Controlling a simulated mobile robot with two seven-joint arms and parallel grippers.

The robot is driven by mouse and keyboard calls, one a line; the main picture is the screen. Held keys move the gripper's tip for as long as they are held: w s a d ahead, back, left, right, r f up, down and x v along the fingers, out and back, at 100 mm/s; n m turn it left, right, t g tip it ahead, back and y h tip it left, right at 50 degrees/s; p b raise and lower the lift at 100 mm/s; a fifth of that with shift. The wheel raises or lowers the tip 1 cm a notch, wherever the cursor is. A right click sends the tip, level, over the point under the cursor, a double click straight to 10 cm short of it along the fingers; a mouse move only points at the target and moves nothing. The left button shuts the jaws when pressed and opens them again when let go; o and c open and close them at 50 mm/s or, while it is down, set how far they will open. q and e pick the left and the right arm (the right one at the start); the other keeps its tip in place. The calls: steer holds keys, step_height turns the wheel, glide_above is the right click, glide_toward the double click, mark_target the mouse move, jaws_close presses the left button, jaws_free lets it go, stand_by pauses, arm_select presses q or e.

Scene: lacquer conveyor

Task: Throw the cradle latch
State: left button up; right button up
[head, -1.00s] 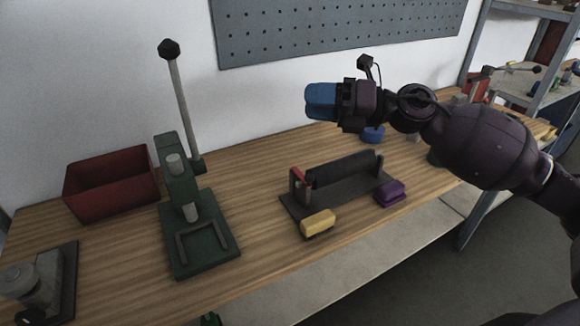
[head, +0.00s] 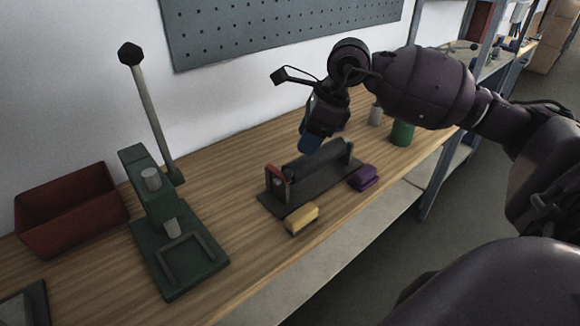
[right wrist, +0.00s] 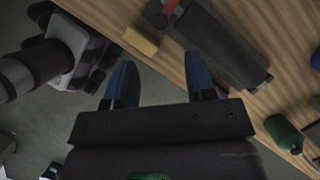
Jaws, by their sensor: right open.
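The cradle (head: 292,203) is a dark base on the bench with a black roller (head: 318,165) lying along it. Its red latch (head: 279,174) stands at the left end post. In the right wrist view the latch (right wrist: 170,7) shows at the top edge, beside the roller (right wrist: 222,42). My right gripper (head: 310,146) points down near the roller in the head view, with blue fingers. In the right wrist view the open fingers (right wrist: 160,82) are apart with nothing between them. I cannot tell whether they touch the roller.
A yellow block (head: 302,219) and a purple block (head: 364,177) sit at the cradle's front side. A green press (head: 178,250) with a tall lever and a red bin (head: 70,210) stand left. A green can (head: 402,133) stands right. Bare bench lies between press and cradle.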

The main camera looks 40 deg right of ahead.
mark_target(289, 171)
steer(key=x, duration=0.9)
steer(key=shift+w+b, duration=0.1)
steer(key=shift+b, duration=0.25)
steer(key=shift+c, duration=0.3)
jaws_close()
